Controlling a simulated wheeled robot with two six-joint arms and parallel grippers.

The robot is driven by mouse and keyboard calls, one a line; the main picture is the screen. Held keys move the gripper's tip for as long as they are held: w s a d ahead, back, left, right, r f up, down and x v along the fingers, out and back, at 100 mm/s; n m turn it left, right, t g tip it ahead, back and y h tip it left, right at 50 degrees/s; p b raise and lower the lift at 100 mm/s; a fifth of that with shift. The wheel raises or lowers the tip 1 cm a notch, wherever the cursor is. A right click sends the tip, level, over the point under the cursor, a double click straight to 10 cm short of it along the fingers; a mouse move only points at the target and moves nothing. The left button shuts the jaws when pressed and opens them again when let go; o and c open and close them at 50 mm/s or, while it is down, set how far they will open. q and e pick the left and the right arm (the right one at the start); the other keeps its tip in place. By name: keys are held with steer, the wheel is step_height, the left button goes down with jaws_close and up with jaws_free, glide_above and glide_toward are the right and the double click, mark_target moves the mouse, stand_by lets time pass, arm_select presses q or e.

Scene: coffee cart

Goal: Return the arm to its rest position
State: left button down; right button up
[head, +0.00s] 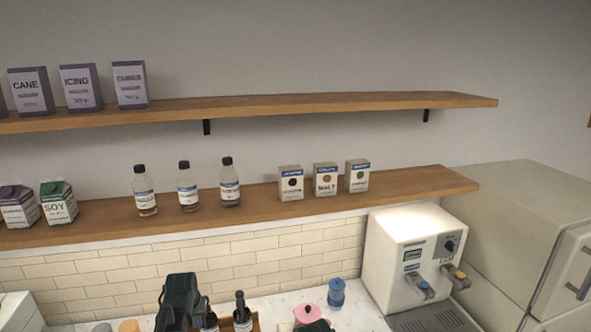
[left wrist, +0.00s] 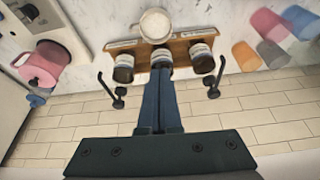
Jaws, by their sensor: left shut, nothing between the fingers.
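My left gripper (head: 180,305) is a dark shape at the bottom of the head view, left of the middle, in front of the tiled wall. In the left wrist view its two blue-grey fingers (left wrist: 158,78) lie together with nothing between them. Beyond the fingertips is a wooden rack (left wrist: 182,50) with dark pump bottles. The picture does not show whether the fingers touch it. A small dark green piece (head: 318,327) at the bottom edge of the head view may be my right gripper; its fingers are hidden.
Shelves with bottles (head: 187,187) and cartons (head: 291,183) hang above. The wall between is free.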

arm_select(q)
steer(key=s+d+f+m+b, duration=0.1)
steer(key=s+d+f+b, duration=0.2)
steer(key=d+f+b, duration=0.1)
steer(key=s+d+f+m+g+b, duration=0.1)
steer(key=s+d+f+b, duration=0.2)
steer(key=s+d+f, duration=0.1)
steer(key=s+d+f+m+g+b, duration=0.1)
steer(key=s+d+f+b, duration=0.2)
steer(key=d+f+b, duration=0.1)
steer(key=shift+s+d+f+b, duration=0.2)
steer(key=shift+d+f, duration=0.1)
steer(key=shift+d, duration=0.4)
steer(key=shift+s+d+f+b, duration=0.1)
steer(key=shift+s+d+f, duration=0.15)
steer(key=shift+d, duration=0.4)
steer(key=s+d+f+m+g+b, duration=0.2)
steer(key=s+d+f+m+b, duration=0.1)
steer(key=s+d+f+b, duration=0.5)
steer(key=s, duration=0.3)
steer(key=shift+s+f+y, duration=0.15)
steer(key=shift+y, duration=0.15)
